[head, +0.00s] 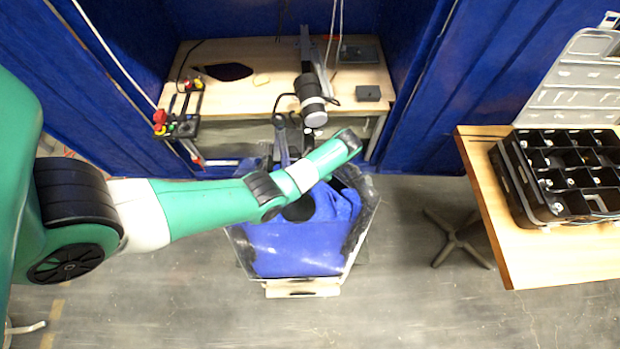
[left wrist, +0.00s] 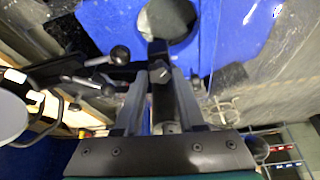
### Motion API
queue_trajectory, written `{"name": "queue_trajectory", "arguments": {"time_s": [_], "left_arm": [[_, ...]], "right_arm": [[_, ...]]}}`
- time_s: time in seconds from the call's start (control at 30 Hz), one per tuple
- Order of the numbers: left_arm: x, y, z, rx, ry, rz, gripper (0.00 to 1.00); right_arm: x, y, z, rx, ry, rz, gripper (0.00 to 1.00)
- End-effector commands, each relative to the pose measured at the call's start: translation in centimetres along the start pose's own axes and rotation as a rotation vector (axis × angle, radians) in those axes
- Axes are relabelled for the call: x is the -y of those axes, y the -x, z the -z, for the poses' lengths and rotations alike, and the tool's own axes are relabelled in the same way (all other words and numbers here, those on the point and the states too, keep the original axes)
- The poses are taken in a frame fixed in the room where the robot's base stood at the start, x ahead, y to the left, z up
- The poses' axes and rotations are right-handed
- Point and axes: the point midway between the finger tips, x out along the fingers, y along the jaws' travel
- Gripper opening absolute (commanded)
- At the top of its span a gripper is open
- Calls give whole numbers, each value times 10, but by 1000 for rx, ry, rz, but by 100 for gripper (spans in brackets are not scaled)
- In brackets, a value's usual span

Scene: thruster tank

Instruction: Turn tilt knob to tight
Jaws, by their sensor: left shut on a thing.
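My left arm reaches in from the left in the head view and ends above the back of the tank; its fingers are hidden there. In the left wrist view my left gripper (left wrist: 162,80) is shut on a dark knob (left wrist: 160,74) between its fingertips, which I take to be the tilt knob. The knob sits at the end of a dark bar by the tank's round opening (left wrist: 168,20). Its tight or loose state cannot be told. Other dark, round-ended knobs (left wrist: 119,54) stand to the left. My right gripper is not in view.
The clear-walled tank with blue inside (head: 295,250) stands below my arm. Behind it is a wooden bench (head: 230,97) with a camera-like cylinder (head: 311,95) on a stand. A side table (head: 520,255) holds a black compartment tray (head: 535,205). The floor between is mostly free.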

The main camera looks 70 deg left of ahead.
Motion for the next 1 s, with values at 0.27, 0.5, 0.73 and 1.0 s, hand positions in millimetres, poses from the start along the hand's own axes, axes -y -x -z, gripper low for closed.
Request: {"name": "queue_trajectory", "arguments": {"time_s": [0.27,0.5,0.73,1.0], "left_arm": [[0,2,0,0,-10,-4,0],[2,5,2,0,-84,-33,0],[4,7,4,-1,-235,-94,0],[6,6,4,-2,-450,-183,0]], "right_arm": [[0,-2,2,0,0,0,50],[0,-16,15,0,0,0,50],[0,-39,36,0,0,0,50],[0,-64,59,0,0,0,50]]}}
